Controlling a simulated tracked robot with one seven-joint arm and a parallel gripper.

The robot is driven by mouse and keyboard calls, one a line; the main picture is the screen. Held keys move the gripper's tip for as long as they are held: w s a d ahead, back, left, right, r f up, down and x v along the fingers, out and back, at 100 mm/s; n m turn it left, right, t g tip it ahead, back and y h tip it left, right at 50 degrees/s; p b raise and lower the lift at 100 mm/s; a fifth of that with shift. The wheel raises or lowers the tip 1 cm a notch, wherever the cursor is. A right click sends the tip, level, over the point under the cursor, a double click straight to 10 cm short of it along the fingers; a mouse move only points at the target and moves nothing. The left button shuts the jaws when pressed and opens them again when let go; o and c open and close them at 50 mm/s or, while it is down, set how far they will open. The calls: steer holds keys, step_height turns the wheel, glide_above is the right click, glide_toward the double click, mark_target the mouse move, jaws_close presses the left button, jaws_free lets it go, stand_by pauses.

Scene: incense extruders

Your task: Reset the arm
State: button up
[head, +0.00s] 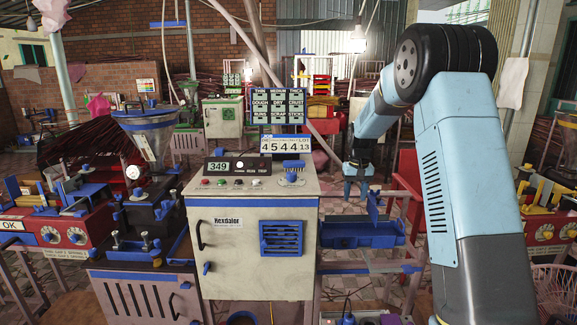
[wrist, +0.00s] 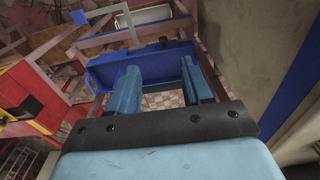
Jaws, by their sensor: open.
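My arm (head: 462,165) shows light blue and black at the right of the head view, bent over at the top. My gripper (head: 358,187) hangs down right of the white cabinet, above or behind a blue tray (head: 350,240); the depth is hard to tell. In the wrist view my gripper (wrist: 160,80) shows two blue fingers spread apart, with nothing between them but floor and part of the blue tray (wrist: 105,72). I cannot tell whether the fingers touch the tray.
The white cabinet (head: 232,250) stands left of my gripper, with a readout box (head: 238,167) and number cards (head: 285,144) on top. A black and blue extruder (head: 145,215) is at left. A red machine (head: 60,225) is far left, another (head: 540,225) at right.

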steer(key=s+r+t, duration=0.3)
steer(key=s+r, duration=1.4)
steer(key=s, duration=0.4)
steer(key=s+t, duration=0.2)
steer(key=s, duration=2.1)
steer(key=shift+s+d, duration=0.15)
steer(key=shift+s, duration=0.25)
steer(key=shift+r, duration=0.1)
steer(key=shift+c, duration=0.2)
